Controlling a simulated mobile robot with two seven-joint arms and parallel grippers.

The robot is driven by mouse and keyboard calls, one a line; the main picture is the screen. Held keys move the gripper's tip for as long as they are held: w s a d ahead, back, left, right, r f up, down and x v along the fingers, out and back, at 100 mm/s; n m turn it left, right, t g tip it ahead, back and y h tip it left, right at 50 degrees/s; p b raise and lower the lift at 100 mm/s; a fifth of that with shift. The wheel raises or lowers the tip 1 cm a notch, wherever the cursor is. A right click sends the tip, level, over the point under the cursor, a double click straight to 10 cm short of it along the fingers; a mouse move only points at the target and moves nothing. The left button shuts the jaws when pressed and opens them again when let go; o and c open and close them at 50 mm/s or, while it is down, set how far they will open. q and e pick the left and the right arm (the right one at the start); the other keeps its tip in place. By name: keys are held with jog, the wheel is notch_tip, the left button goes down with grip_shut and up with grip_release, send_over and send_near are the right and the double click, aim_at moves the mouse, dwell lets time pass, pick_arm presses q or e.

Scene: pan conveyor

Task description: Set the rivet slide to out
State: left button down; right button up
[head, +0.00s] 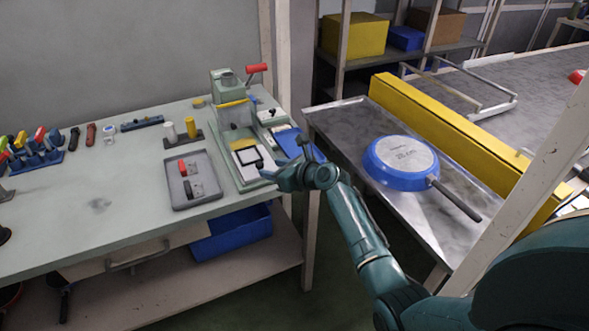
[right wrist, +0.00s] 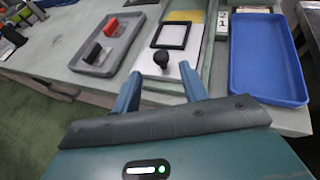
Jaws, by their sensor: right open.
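The rivet slide (head: 237,159) is a white plate with a black square frame and a black round knob, on the front base of a pale green press (head: 224,85). In the right wrist view the slide (right wrist: 191,60) lies straight ahead, its knob (right wrist: 161,61) at the near end. My right gripper (head: 271,172) is open at the slide's front right. In the right wrist view its fingers (right wrist: 160,80) are spread, one on each side of the knob's line, with the knob just beyond the tips. Contact cannot be told. My left gripper is not in view.
A grey tray (head: 177,203) with red and black pieces lies left of the press. A blue tray (right wrist: 262,92) lies right of the slide. The press has a red-handled lever (head: 257,68). A blue pan (head: 377,177) lies upside down on the metal conveyor table at right.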

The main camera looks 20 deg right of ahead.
jog(key=v, duration=0.9)
jog(key=shift+p, duration=0.45)
jog(key=shift+s, duration=0.1)
jog(key=s+a+f+n+g+h, duration=0.2)
jog(key=s+a+f+n+h, duration=0.1)
jog(key=s+f+n, duration=0.95)
jog(key=s+a+n, duration=0.3)
jog(key=s+n, duration=0.4)
jog(key=n, duration=0.3)
jog(key=s+a+f+n, duration=0.1)
jog(key=s+a+n, duration=0.2)
jog(key=s+n, duration=0.4)
jog(key=n, duration=0.4)
jog(key=shift+s+a+f, duration=0.2)
jog(key=shift+s+a, duration=0.05)
jog(key=shift+a, duration=0.15)
jog(key=shift+n, duration=0.25)
